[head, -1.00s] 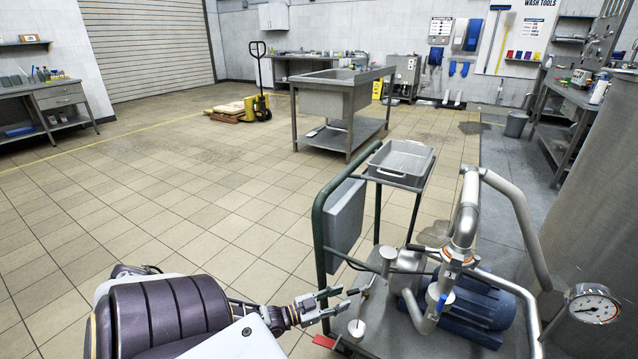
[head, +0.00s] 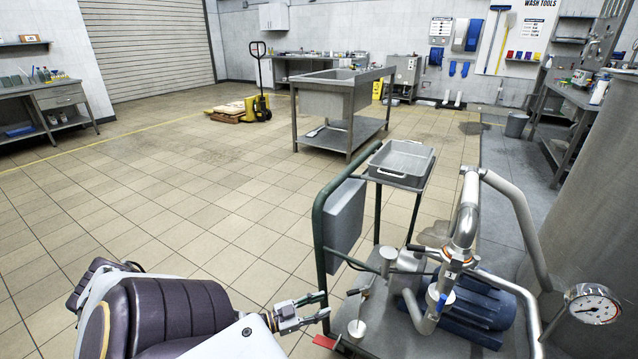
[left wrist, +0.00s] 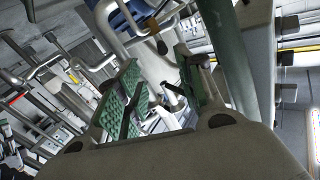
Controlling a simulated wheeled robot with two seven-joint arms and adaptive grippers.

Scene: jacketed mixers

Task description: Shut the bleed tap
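My right gripper is not in view.
The pump cart has a green handle frame (head: 319,235), a grey tray (head: 402,178), steel pipes (head: 466,215) and a blue motor (head: 487,306). A pressure gauge (head: 592,304) is at the right, by a large tank (head: 600,180). Open tiled floor (head: 190,200) lies left.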

